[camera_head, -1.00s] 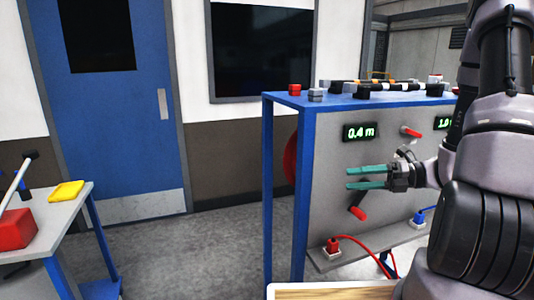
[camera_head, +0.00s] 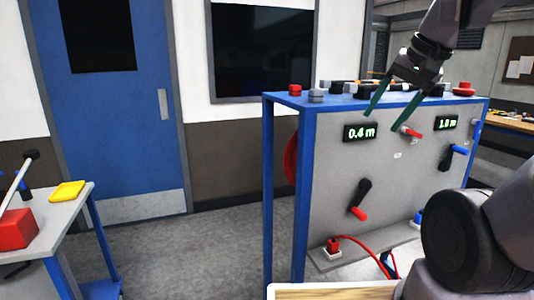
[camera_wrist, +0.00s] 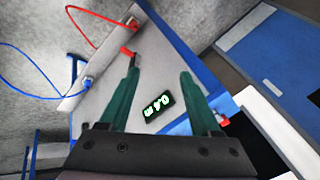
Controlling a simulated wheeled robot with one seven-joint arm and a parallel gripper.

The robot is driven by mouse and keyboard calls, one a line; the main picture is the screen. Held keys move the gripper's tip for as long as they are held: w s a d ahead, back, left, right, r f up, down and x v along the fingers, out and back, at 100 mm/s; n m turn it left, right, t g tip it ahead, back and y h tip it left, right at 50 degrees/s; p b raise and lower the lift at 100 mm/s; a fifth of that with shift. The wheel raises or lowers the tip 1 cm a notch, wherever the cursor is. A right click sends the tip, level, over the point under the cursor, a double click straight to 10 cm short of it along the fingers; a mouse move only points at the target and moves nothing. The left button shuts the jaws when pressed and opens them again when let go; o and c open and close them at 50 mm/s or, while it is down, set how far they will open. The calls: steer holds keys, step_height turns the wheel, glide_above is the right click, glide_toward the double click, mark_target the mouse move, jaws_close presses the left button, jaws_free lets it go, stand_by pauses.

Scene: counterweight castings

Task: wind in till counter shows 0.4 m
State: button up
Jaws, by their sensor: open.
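The left counter (camera_head: 360,132) on the grey panel (camera_head: 330,180) reads 0.4 m in green; it also shows in the wrist view (camera_wrist: 158,107). A second counter (camera_head: 446,123) at the right reads 1.0 m or a similar value, its digits small. Below the left counter is a black crank (camera_head: 363,190) with a red handle (camera_head: 359,214), which hangs down. A blue-handled crank (camera_head: 457,151) is under the right counter. My gripper (camera_head: 380,118) is open and empty, fingers pointing down in front of the panel's upper part, apart from the cranks.
Red and blue plugs with cables (camera_head: 345,243) sit on the panel's lower ledge. Several small items (camera_head: 345,88) lie on the blue top. A side table (camera_head: 60,215) with a red block and yellow item stands left. The floor between is clear.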

steer(key=r, duration=0.1)
steer(key=r+n+t, duration=0.1)
steer(key=r, duration=0.1)
steer(key=shift+s+d+n+t+h, duration=0.2)
steer(key=shift+s+n+t+h, duration=0.1)
steer(key=shift+n+t, duration=0.1)
stand_by(2.0)
